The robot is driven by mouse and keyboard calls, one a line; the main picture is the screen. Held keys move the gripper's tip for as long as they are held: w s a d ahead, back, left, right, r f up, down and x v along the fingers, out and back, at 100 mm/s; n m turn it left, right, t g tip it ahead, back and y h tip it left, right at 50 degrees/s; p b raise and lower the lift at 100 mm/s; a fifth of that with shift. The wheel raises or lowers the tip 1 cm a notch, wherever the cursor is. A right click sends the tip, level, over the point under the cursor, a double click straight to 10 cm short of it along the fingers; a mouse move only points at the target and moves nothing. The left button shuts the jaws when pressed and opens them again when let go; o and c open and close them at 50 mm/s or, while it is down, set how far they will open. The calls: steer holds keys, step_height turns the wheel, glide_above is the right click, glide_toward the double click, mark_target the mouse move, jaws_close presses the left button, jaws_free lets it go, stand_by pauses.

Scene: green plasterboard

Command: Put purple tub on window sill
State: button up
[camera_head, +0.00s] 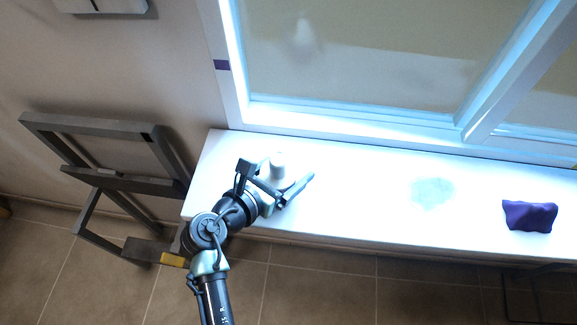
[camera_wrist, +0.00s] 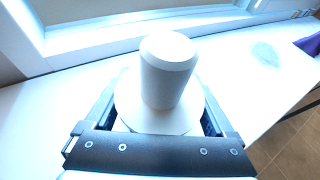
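A dark purple, wrinkled, pouch-like thing (camera_head: 529,216) lies on the white window sill (camera_head: 350,205) near its right end; it is the only clearly purple loose object, and I cannot tell that it is a tub. Its edge shows in the wrist view (camera_wrist: 310,43). My gripper (camera_head: 283,188) is over the left part of the sill, far from the purple thing. Its fingers are wide apart, on either side of a white cylinder (camera_wrist: 168,72) on a round white base (camera_wrist: 135,116). The cylinder is upright; I cannot tell whether the fingers touch the base.
A pale grey-green flat patch (camera_head: 432,193) lies on the sill between my gripper and the purple thing. The window frame (camera_head: 350,118) rises along the back. A dark folding frame (camera_head: 105,150) stands on the floor at left. The sill's middle is otherwise clear.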

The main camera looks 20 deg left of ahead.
steer(key=shift+o, duration=0.5)
steer(key=shift+r, duration=0.2)
steer(key=v, duration=1.2)
